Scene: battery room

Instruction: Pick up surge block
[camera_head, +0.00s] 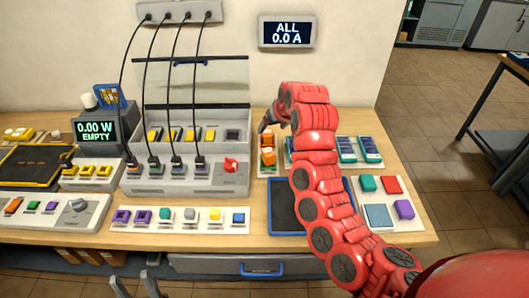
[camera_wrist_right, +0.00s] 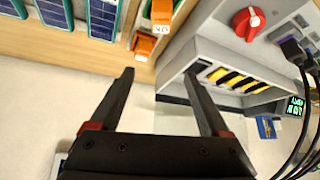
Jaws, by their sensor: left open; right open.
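No label I can read says surge block. The other orange block (camera_wrist_right: 162,12), labelled OK, is further off. My right gripper (camera_wrist_right: 159,74) is open and empty, apart from both blocks. My left gripper (camera_head: 138,285) is open and empty at the bottom left, in front of the bench.
A grey device with a red knob (camera_head: 230,165) and plugged black cables stands beside the orange blocks. Blue-green panels (camera_head: 370,149) lie to their right. A dark blue-rimmed tray (camera_head: 284,233) and a white board of coloured blocks (camera_head: 411,226) are at the front right.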

